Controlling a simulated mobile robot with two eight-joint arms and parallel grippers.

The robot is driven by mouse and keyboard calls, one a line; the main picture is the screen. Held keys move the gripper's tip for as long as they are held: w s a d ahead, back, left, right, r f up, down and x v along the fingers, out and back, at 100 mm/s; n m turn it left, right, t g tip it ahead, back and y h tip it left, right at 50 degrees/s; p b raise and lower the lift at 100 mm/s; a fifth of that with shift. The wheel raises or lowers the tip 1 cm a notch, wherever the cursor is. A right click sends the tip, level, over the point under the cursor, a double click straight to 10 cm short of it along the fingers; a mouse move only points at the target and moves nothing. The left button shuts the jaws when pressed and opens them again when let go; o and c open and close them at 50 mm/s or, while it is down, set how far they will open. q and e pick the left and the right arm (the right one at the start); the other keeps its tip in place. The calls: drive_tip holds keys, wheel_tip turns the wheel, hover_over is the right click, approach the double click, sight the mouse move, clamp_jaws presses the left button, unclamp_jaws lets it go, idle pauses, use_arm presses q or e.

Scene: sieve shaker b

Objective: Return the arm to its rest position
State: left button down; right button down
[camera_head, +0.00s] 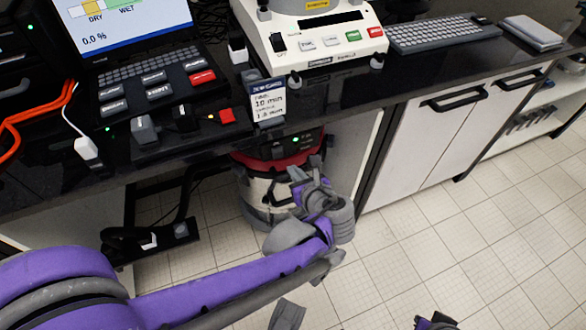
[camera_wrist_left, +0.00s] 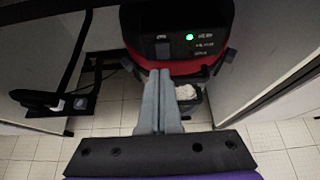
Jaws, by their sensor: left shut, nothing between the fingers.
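My left arm, purple and grey, reaches in from the lower left of the head view. Its gripper (camera_head: 298,180) is below the front edge of the bench, in front of a red, black and metal vacuum canister. In the left wrist view the two grey fingers of the left gripper (camera_wrist_left: 159,75) lie together, shut with nothing between them. They point toward the canister, which is partly hidden behind them. Of my right arm, only small purple, black and grey parts seem to show at the bottom edge of the head view; its jaws cannot be read.
The vacuum canister (camera_head: 258,190) stands under the bench; it also shows in the left wrist view (camera_wrist_left: 205,62). The black benchtop (camera_head: 345,98) carries a laptop, a white instrument (camera_head: 312,40) and a keyboard (camera_head: 440,32). White cabinets (camera_head: 425,140) stand at right. The tiled floor in front looks clear.

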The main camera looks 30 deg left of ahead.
idle(0.4)
